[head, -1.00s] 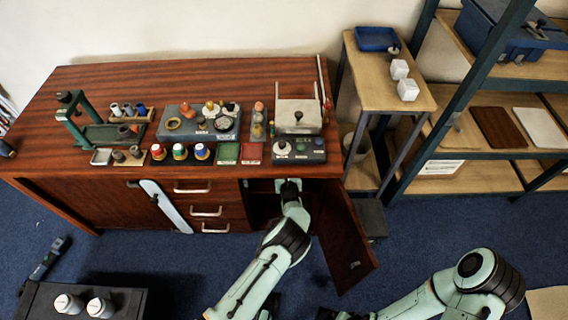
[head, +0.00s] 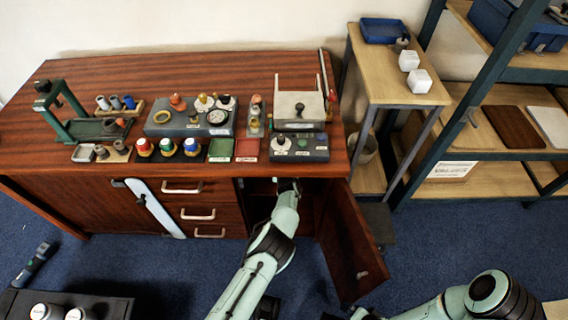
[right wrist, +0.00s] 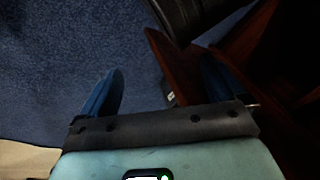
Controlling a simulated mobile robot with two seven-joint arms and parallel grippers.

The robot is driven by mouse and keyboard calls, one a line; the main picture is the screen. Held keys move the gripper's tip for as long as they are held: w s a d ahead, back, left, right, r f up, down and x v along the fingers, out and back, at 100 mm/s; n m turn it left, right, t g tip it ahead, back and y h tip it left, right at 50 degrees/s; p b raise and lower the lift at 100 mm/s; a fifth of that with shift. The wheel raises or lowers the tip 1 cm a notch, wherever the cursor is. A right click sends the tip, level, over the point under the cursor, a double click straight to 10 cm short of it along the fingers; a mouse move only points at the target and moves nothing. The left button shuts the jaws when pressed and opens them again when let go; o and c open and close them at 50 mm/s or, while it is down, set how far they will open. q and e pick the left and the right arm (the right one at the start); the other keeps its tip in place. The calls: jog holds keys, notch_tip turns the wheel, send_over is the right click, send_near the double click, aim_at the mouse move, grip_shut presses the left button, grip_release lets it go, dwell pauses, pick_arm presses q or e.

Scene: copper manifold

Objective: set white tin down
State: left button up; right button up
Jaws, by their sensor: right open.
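My left arm reaches into the open compartment of the wooden cabinet (head: 205,238). Its gripper (head: 287,184) is at the opening, with the fingertips and anything between them hidden in shadow. Two white, round-lidded tins (head: 78,314) stand at the bottom left on a black surface, partly cut off by the picture's edge. I see no white tin at either gripper. My right gripper shows in the right wrist view (right wrist: 162,88), its two blue fingers wide apart with nothing between them. In that view it is above blue carpet, near the brown door.
The cabinet door (head: 350,245) stands open to the right of my left arm. The cabinet top is crowded with tools, jars and trays. Two white blocks (head: 419,81) stand on the side table (head: 388,88). A shelf rack is at the right. Carpet (head: 120,262) is free in front.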

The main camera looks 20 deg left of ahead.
pick_arm(q)
jog(key=shift+r, duration=0.25)
jog(key=shift+f, duration=0.2)
jog(key=o, duration=1.3)
